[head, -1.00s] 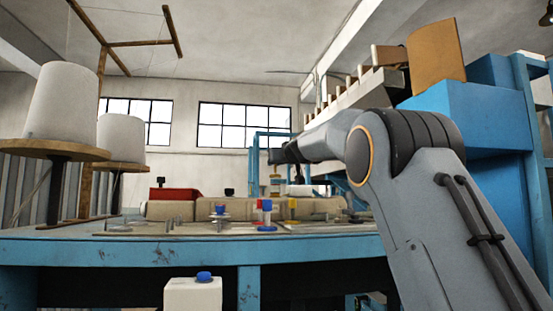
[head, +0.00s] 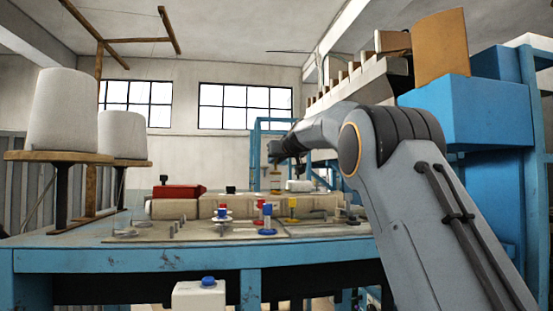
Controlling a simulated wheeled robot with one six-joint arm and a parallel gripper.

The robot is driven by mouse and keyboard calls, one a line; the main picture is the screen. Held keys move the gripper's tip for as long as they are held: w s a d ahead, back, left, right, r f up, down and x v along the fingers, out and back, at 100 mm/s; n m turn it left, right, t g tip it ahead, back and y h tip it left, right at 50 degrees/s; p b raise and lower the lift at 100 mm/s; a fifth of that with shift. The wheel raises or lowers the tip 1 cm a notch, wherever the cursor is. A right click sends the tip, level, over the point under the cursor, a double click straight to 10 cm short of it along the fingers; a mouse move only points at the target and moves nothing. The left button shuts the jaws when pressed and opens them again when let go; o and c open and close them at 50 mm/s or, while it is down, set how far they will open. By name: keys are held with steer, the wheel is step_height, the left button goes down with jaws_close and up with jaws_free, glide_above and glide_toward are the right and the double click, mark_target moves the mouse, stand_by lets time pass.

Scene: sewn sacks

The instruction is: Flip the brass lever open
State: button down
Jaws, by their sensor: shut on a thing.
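My arm reaches forward from the right over the blue table. Its dark wrist turns down toward my gripper (head: 303,173), small and far off above the back of the table. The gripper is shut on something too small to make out. I cannot pick out the brass lever for certain. A yellowish-brown upright piece (head: 275,181) stands just left of the gripper; I cannot tell if it is part of the lever. A small white block (head: 299,186) shows just below the gripper; I cannot tell whether they touch.
A beige roll (head: 175,209) and red box (head: 179,191) lie behind. White thread cones (head: 62,112) stand left. A blue machine (head: 475,115) stands right.

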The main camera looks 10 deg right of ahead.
steer(key=c, duration=1.7)
jaws_free()
steer(key=shift+s, duration=0.15)
steer(key=b+v, duration=0.5)
steer(key=v, duration=0.2)
steer(key=shift+s, duration=0.3)
steer(key=shift+d, duration=0.1)
